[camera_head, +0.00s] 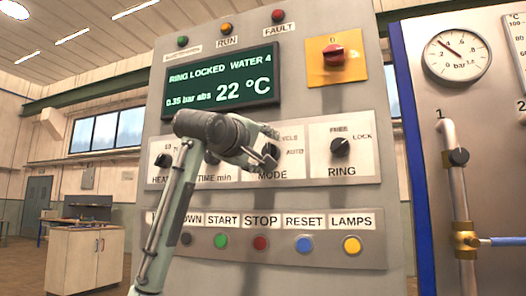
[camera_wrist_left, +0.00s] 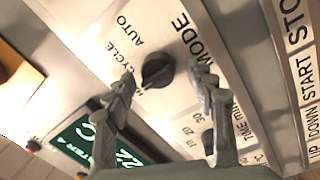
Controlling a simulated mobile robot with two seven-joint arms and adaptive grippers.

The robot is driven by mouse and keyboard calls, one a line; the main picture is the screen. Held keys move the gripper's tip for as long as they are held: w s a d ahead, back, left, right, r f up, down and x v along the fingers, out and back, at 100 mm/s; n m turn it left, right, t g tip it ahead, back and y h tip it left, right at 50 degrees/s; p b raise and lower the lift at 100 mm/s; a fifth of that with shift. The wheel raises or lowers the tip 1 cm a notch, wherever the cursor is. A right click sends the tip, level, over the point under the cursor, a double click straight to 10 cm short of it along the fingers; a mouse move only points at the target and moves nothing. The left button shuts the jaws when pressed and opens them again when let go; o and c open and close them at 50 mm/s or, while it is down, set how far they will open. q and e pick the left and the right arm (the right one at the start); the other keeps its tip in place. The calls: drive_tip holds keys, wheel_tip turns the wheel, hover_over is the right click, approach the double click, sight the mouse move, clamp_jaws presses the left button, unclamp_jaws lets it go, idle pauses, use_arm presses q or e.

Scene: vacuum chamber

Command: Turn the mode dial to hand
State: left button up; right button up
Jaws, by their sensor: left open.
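The mode dial (camera_wrist_left: 157,70) is a round black knob on a white plate, with the labels MODE, AUTO and CYCLE around it in the left wrist view. A third label beside the knob is mostly hidden by a finger. I cannot tell for sure where the dial points. My left gripper (camera_wrist_left: 164,72) is open, with one fingertip on each side of the dial; contact is not clear. In the head view the left gripper (camera_head: 267,152) is in front of the mode plate and hides most of the dial. My right gripper is not in view.
The ring knob (camera_head: 340,147) is just right of the mode plate. The time knob is partly behind my left wrist. Below is a row of buttons, including a red stop button (camera_head: 260,243). Above are a green display (camera_head: 222,82) and a red-yellow switch (camera_head: 334,56).

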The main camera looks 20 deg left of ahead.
use_arm(q)
drive_tip(key=s+a, duration=0.1)
drive_tip(key=s, duration=1.1)
drive_tip(key=shift+f, duration=0.35)
